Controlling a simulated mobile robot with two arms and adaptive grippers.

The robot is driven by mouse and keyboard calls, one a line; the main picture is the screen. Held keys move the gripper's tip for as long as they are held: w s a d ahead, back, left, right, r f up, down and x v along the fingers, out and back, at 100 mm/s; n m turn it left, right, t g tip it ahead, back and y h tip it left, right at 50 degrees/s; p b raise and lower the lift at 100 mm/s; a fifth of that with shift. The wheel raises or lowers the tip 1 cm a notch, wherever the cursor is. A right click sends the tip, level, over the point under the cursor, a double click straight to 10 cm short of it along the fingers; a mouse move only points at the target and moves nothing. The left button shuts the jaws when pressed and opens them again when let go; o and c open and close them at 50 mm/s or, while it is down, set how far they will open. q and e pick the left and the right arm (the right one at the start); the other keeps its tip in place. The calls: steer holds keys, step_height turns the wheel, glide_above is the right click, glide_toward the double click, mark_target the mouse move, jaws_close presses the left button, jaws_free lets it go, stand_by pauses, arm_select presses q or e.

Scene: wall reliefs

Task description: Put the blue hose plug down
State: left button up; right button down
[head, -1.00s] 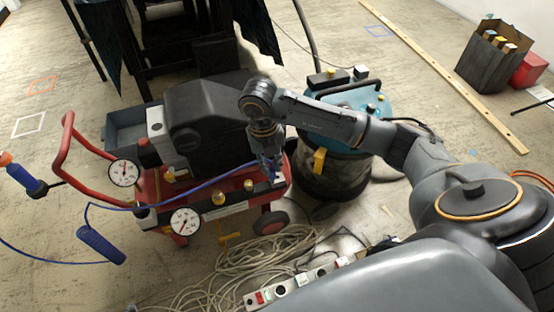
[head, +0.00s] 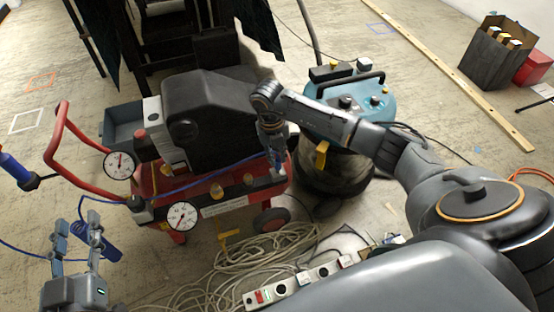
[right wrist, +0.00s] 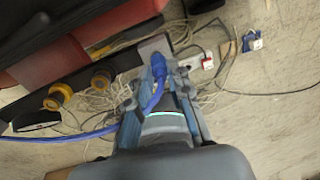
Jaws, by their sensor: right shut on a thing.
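My right gripper (head: 275,158) is shut on the blue hose plug, low over the right end of the red compressor (head: 215,185). In the right wrist view the blue hose plug (right wrist: 158,70) lies between the fingers, with the blue hose (right wrist: 85,135) trailing left. Its tip is close to a grey block on the compressor's front bar; I cannot tell whether they touch.
The compressor has two gauges (head: 183,215) and brass knobs (head: 217,190) on its front. A blue vacuum (head: 345,125) stands right of it. Tangled cable (head: 275,245) and a power strip (head: 290,285) lie on the floor. A wooden beam (head: 465,85) crosses upper right.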

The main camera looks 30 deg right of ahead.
arm_select(q)
steer(key=shift+d+r+t, duration=0.15)
steer(key=shift+r+t, duration=0.55)
steer(key=shift+r, duration=0.5)
arm_select(e)
steer(key=shift+f, duration=0.55)
arm_select(q)
steer(key=shift+r, duration=0.1)
arm_select(e)
steer(key=shift+f, duration=0.15)
steer(key=c, duration=1.3)
jaws_free()
arm_select(q)
steer(key=shift+s+r, duration=0.1)
arm_select(e)
steer(key=shift+o, duration=0.4)
